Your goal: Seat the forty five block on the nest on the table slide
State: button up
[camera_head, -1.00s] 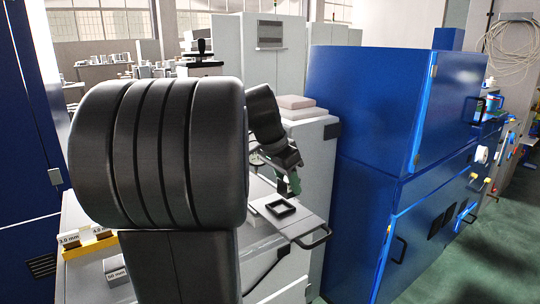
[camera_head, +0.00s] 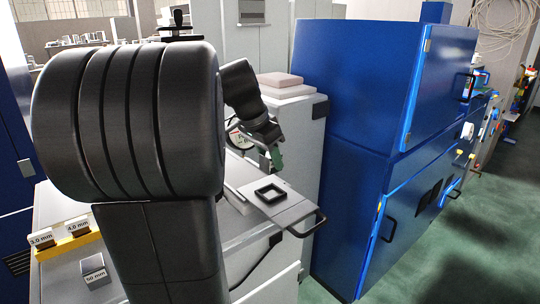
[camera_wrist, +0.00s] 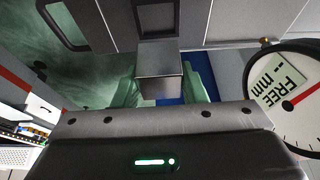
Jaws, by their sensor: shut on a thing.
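My gripper (camera_head: 275,157) is above and behind the nest in the head view. In the wrist view my gripper (camera_wrist: 158,88) has its green fingers shut on a grey metal block (camera_wrist: 158,62). No marking shows on the block, so I cannot read its size. The nest (camera_head: 258,191) is a black square frame on the grey table slide (camera_head: 292,212).
A block marked 50 mm (camera_head: 95,270) stands on the grey bench at left. A yellow rack (camera_head: 68,246) there holds pieces marked 3.0 mm and 4.0 mm. A dial reading FREE (camera_wrist: 283,88) is in the wrist view. A large blue cabinet (camera_head: 350,175) stands right of the slide.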

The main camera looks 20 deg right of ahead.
jog(key=shift+f+b, duration=2.05)
jog(key=shift+f, duration=1)
jog(key=shift+f+b, duration=0.45)
jog(key=shift+f, duration=0.2)
jog(key=o, duration=1.3)
jog(key=shift+c, duration=0.2)
jog(key=v, duration=1.4)
jog(key=shift+p, duration=0.4)
jog(key=shift+d, duration=0.1)
jog(key=x, duration=1.3)
jog(key=shift+w+d+f, duration=0.1)
jog(key=shift+f, duration=0.25)
jog(key=shift+r, duration=0.1)
